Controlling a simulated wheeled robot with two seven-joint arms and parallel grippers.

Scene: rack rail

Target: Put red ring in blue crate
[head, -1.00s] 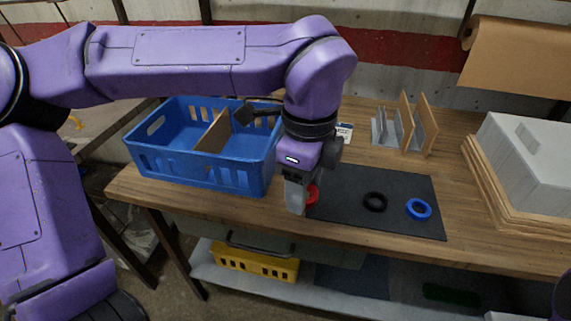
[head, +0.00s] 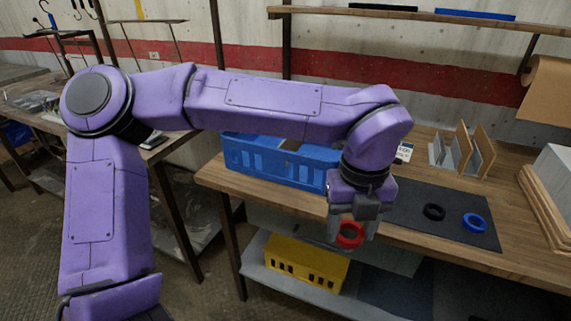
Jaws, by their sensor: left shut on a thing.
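The red ring (head: 350,235) is held between the fingers of my left gripper (head: 349,236), which is shut on it. The gripper hangs at the front edge of the wooden workbench, to the right of and nearer than the blue crate. The blue crate (head: 258,160) stands on the bench at its left end. My left forearm passes in front of its upper part, so most of its inside is hidden. My right gripper is not in view.
A dark mat (head: 455,205) on the bench holds a black ring (head: 434,212) and a blue ring (head: 474,222). A small rack with upright boards (head: 463,150) stands behind it. A yellow crate (head: 306,264) sits on the shelf below. The bench (head: 232,181) is bare just before the blue crate.

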